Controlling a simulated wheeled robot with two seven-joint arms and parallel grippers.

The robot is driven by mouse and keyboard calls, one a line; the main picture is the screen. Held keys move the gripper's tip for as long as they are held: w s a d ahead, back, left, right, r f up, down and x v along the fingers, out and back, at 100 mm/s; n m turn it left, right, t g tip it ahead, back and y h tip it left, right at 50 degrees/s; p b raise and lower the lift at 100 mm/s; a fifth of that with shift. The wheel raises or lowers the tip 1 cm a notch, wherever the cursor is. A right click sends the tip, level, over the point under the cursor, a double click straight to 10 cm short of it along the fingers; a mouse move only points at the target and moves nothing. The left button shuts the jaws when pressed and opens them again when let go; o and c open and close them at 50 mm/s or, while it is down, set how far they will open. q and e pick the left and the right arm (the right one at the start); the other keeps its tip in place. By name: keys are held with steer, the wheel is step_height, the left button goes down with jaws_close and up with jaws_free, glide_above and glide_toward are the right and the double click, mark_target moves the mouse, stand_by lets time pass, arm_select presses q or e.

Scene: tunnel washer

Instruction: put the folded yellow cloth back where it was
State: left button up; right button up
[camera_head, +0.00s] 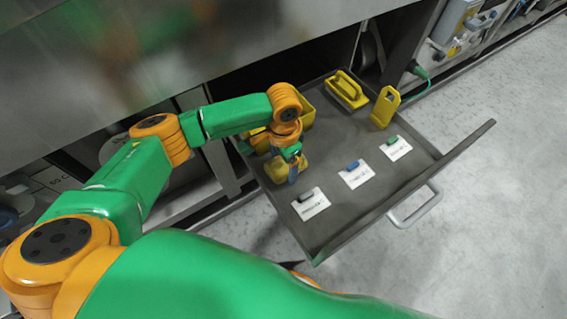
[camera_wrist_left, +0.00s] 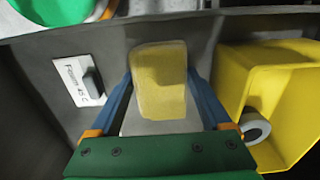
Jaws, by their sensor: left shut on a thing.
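The folded yellow cloth (camera_wrist_left: 158,80) is a small rounded block between the two blue fingers of my left gripper (camera_head: 292,170), which is shut on it. In the head view the cloth (camera_head: 274,169) shows beside the fingers, low in the left part of the open grey drawer (camera_head: 330,218). I cannot tell whether it touches the drawer floor. My right gripper is not in view.
A yellow bin (camera_wrist_left: 236,65) with a grey ring in it stands right of the cloth in the wrist view. White cards (camera_head: 311,204) with small blocks lie along the drawer front. A yellow handled tool (camera_head: 346,92) and a yellow upright piece (camera_head: 384,107) are at the back right.

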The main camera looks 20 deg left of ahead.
mark_target(284, 164)
arm_select(q)
steer(key=o, duration=1.1)
steer(key=shift+f, duration=0.1)
steer(key=shift+o, duration=0.2)
step_height(284, 164, up, 5)
steer(key=shift+r+p, duration=0.1)
steer(key=shift+p, duration=1.05)
step_height(284, 164, up, 7)
steer(key=p, duration=0.2)
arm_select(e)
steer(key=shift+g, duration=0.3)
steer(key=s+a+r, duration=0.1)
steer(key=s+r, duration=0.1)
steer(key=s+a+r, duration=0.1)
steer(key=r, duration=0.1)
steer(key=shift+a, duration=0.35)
